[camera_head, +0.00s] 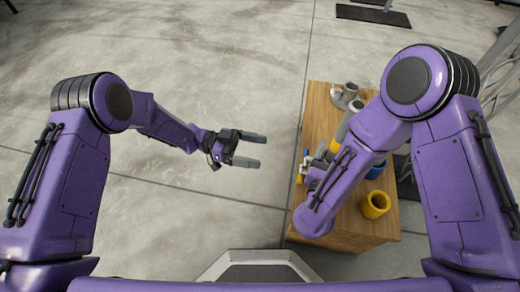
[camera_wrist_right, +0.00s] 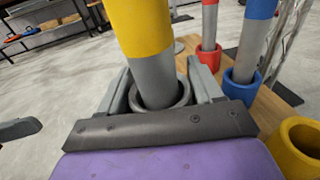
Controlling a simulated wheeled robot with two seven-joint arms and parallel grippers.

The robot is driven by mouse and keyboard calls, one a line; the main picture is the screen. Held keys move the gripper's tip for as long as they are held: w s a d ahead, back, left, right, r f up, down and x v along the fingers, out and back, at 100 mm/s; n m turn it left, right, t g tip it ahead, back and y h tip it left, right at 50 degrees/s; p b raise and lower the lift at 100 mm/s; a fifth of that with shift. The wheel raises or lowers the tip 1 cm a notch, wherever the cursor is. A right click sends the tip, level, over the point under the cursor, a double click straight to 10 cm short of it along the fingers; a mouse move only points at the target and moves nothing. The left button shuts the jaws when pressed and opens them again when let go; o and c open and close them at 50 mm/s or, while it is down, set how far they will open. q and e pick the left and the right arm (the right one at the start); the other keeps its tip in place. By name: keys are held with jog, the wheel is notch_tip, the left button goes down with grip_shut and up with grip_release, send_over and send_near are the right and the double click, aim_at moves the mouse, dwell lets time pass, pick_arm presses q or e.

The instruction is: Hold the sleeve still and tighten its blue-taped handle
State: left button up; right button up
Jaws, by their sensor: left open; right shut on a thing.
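My right gripper (camera_wrist_right: 160,92) is shut on a grey sleeve (camera_wrist_right: 184,95), a finger on each side. A grey post with wide yellow tape (camera_wrist_right: 140,25) stands in this sleeve. In the head view my right forearm hides most of this gripper and the sleeve. A small blue-taped piece (camera_head: 306,154), probably the handle, shows at the table's left side beside my right gripper. Its join to the sleeve is hidden. My left gripper (camera_head: 260,150) is open and empty over the floor, left of the table, its fingers pointing right towards the blue-taped piece with a gap between.
The wooden table (camera_head: 322,100) carries an empty yellow sleeve (camera_head: 375,204). In the right wrist view a blue-taped post stands in a blue sleeve (camera_wrist_right: 241,88) and a red-taped post in a red sleeve (camera_wrist_right: 209,57). Open floor lies left of the table.

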jog(key=o, duration=1.6)
